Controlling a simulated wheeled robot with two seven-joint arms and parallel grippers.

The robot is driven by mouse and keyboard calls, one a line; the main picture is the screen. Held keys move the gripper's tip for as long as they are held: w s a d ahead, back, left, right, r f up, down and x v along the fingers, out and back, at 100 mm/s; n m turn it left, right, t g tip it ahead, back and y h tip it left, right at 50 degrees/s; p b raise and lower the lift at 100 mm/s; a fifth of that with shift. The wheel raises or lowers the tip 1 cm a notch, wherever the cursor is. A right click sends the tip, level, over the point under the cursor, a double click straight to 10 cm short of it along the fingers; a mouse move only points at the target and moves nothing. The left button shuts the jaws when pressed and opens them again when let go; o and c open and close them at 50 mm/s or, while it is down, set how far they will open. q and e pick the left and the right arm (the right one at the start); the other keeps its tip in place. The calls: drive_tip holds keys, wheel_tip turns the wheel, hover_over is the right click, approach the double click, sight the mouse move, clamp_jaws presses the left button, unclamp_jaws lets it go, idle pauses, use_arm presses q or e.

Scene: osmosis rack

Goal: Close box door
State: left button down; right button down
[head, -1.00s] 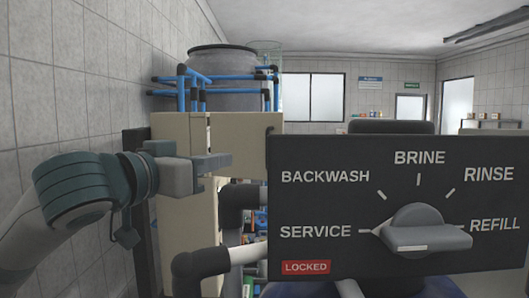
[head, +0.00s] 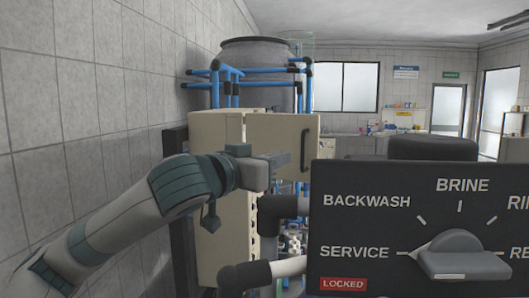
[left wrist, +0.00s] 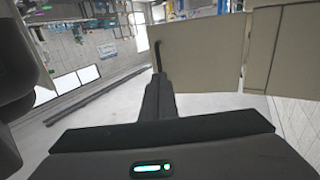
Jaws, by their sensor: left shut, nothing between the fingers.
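The beige box (head: 218,135) stands by the left wall in the head view. Its door (head: 272,128) is open, swung out to the right, with a dark handle (head: 306,143) near its free edge. My left gripper (head: 284,160) is shut and empty, in front of the door and overlapping its lower part. I cannot tell whether it touches the door. In the left wrist view the shut fingers (left wrist: 158,98) point up toward the handle (left wrist: 157,55). The door (left wrist: 203,50) and box (left wrist: 287,50) show to the right. My right gripper is not in view.
A black valve panel (head: 420,205) with a grey knob (head: 460,255) fills the right foreground. A grey and black pipe (head: 275,270) runs below the door. A large grey tank (head: 255,65) with blue pipes stands behind the box. The tiled wall (head: 80,110) is at left.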

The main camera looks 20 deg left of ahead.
sight(294, 155)
use_arm(q)
drive_tip(key=p+x, duration=0.2)
drive_tip(key=x, duration=0.3)
drive_tip(key=shift+w+d+p, duration=0.15)
drive_tip(key=shift+w+p, duration=0.2)
drive_tip(key=shift+p, duration=0.05)
drive_tip(key=shift+w, duration=0.1)
